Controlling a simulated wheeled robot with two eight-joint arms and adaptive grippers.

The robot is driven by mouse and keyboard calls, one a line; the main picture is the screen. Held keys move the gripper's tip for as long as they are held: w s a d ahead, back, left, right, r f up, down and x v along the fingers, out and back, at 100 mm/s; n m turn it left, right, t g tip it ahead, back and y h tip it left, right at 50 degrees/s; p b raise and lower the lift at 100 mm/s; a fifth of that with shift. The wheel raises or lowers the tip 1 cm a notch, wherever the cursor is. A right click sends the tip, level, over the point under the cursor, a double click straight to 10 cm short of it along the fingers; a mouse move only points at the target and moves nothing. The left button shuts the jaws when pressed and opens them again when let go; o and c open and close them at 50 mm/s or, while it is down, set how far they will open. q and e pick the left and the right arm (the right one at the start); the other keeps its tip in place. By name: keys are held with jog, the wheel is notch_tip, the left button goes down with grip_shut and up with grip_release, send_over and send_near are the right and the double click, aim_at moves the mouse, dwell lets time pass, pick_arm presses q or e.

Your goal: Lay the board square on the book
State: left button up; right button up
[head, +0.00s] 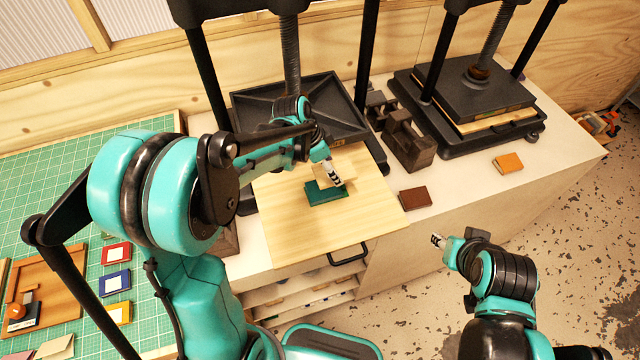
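The green book (322,196) lies on the pale wooden pull-out shelf (300,240), below the left press. A small pale wooden board (349,170) is at the book's far side and overlaps part of it; I cannot tell whether it rests on the book or is held just above it. My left gripper (335,181) reaches down over the board and hides part of it. Its fingers are too small to show whether they are shut on the board. My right gripper (437,240) is apart from both, in front of the counter, with its finger opening unclear.
A brown book (415,197) and an orange book (508,162) lie on the white counter to the right. A second black press (470,100) and dark wooden blocks (408,140) stand behind. A green cutting mat (60,190) with small coloured books is at left.

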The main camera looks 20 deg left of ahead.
aim_at(320, 174)
pick_arm(q)
jog(key=s+a+f, duration=0.1)
jog(key=a+f, duration=0.1)
jog(key=shift+s+a, duration=0.3)
jog(key=shift+s, duration=0.05)
notch_tip(320, 174, down, 4)
jog(key=shift+f+b, duration=0.1)
jog(key=shift+b, duration=0.4)
jog(key=o, duration=1.2)
jog(key=shift+c, duration=0.2)
